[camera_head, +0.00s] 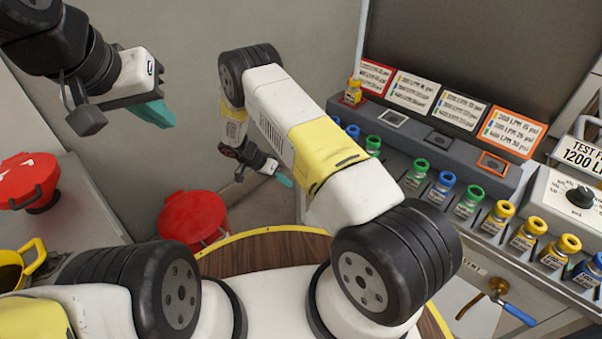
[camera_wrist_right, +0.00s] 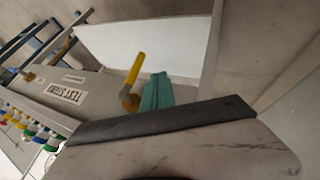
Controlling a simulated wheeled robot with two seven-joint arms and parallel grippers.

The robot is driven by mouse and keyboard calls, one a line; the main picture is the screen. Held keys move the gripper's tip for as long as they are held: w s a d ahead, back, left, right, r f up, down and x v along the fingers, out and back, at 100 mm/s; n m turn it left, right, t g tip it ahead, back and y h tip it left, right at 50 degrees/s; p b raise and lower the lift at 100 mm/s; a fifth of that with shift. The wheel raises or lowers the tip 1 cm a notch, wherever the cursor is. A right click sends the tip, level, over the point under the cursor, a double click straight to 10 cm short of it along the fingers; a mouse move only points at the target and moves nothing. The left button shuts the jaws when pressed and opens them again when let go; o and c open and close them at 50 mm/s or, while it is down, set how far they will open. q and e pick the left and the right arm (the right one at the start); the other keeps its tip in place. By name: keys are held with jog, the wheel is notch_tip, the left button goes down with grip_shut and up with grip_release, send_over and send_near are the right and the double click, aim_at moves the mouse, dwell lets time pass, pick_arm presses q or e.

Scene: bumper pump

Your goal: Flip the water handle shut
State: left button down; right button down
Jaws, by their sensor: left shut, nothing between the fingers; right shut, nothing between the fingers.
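A blue lever handle (camera_head: 519,314) on a brass valve (camera_head: 497,288) sticks out from the lower front of the test stand, at the lower right of the head view. In the right wrist view, a yellow lever handle (camera_wrist_right: 135,69) rises from a brass fitting (camera_wrist_right: 129,99) on the stand. My right gripper (camera_head: 284,180) is shut and empty, left of the stand. Its teal fingers (camera_wrist_right: 157,92) appear beside the yellow handle in the wrist view; I cannot tell whether they touch. My left gripper (camera_head: 155,113) is shut and empty at the upper left, far from the blue handle.
The test stand (camera_head: 436,138) carries a row of bottles with green, blue and yellow caps, colored instruction cards and a black dial (camera_head: 580,196). Another red item (camera_head: 28,180) and a yellow container (camera_head: 20,268) are at left.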

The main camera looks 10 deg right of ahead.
jog(key=shift+f, duration=0.1)
jog(key=s+d+f, duration=0.2)
jog(key=d+f, duration=0.5)
jog(key=d, duration=0.2)
jog(key=shift+s+f, duration=0.25)
jog(key=shift+s, duration=0.15)
jog(key=shift+s+d, duration=0.1)
